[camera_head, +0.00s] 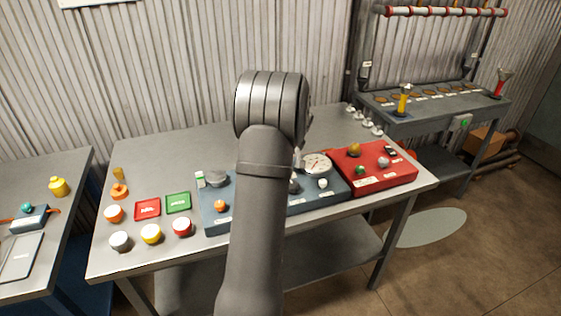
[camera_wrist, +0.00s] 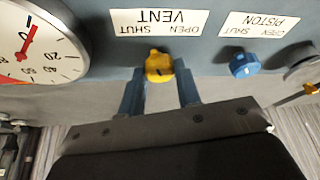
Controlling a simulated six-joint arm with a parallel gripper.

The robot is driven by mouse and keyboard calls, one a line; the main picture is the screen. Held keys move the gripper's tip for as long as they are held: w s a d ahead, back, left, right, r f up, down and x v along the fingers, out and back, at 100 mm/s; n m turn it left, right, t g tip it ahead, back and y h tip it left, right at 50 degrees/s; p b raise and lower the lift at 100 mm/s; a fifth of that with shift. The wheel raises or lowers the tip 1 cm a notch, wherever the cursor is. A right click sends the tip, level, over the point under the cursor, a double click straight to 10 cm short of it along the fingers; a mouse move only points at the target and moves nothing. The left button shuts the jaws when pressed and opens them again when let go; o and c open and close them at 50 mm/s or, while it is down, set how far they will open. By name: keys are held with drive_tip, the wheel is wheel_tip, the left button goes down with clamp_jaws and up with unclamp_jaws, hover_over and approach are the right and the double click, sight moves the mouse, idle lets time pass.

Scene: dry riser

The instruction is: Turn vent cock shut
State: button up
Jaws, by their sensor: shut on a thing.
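The vent cock (camera_wrist: 158,67) is a yellow knob with a small dark mark, on the blue-grey panel (camera_wrist: 105,52) under a white VENT label (camera_wrist: 158,22) that appears upside down in the wrist view. My gripper (camera_wrist: 160,88) has one blue finger on each side of the knob and is shut on it. In the head view my arm hides the gripper and the vent cock; the blue panel (camera_head: 214,212) shows on both sides of the arm.
A dial gauge (camera_wrist: 30,42) with a red needle is left of the vent cock in the wrist view. A blue PISTON knob (camera_wrist: 243,65) is to its right. In the head view, a red panel (camera_head: 372,182) and several coloured caps stand on the grey table (camera_head: 195,155).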

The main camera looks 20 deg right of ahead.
drive_tip(key=n, duration=0.2)
drive_tip(key=n+g+y, duration=0.1)
drive_tip(key=n, duration=0.2)
drive_tip(key=shift+d+y, duration=0.15)
drive_tip(key=shift+y, duration=0.15)
drive_tip(key=shift+n, duration=0.3)
drive_tip(key=o, duration=1)
drive_tip(key=shift+c, duration=0.2)
drive_tip(key=v, duration=1.7)
drive_tip(key=shift+w+d+r, duration=0.2)
drive_tip(key=shift+d, duration=0.1)
